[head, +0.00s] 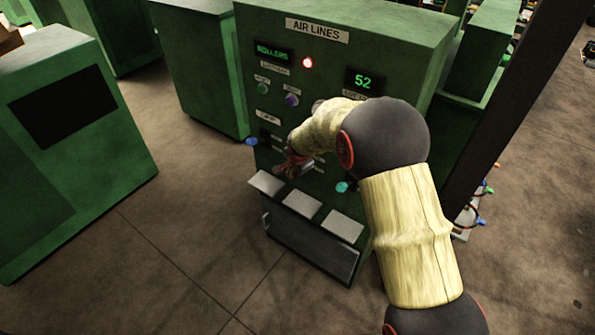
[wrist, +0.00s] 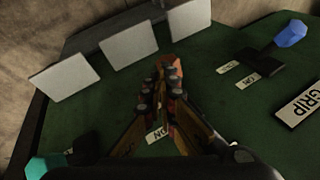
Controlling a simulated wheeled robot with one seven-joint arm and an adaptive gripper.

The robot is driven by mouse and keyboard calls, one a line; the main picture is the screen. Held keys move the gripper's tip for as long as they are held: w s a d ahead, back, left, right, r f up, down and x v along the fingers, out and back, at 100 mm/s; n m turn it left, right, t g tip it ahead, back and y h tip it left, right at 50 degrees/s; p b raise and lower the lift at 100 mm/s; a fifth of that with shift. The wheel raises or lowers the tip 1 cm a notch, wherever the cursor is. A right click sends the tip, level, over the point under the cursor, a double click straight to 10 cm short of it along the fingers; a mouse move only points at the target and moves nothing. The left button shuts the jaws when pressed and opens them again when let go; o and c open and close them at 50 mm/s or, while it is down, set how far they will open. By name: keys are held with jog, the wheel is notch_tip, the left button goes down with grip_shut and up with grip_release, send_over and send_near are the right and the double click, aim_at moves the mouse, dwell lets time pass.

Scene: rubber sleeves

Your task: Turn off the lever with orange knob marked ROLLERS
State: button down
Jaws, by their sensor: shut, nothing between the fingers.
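An orange knob (wrist: 170,61) shows in the wrist view just beyond my gripper's fingertips, partly hidden by them; I cannot tell whether they touch it. My gripper (wrist: 172,78) is shut with nothing between its fingers, in front of the green panel. In the head view my gripper (head: 290,168) is at the lower middle of the AIR LINES cabinet (head: 240,60), and the orange knob cannot be made out there. The lever's arm and its ROLLERS marking are hidden. A small ON label (wrist: 156,135) shows beside the fingers.
A blue-knobbed lever (wrist: 291,34) by the GRIP plate (wrist: 300,103) and a teal knob (wrist: 42,165) flank my gripper. Pale square flaps (head: 302,203) jut out below. A green display (head: 273,51) reads ROLLERS; a red lamp (head: 308,62) is lit beside it.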

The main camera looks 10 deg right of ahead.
jog(key=f+b, duration=0.2)
jog(key=f, duration=0.1)
jog(key=shift+s+a+f+b, duration=0.15)
jog(key=shift+s+a+b, duration=0.1)
jog(key=shift+b, duration=0.15)
jog(key=shift+r, duration=0.8)
jog(key=shift+p, duration=0.3)
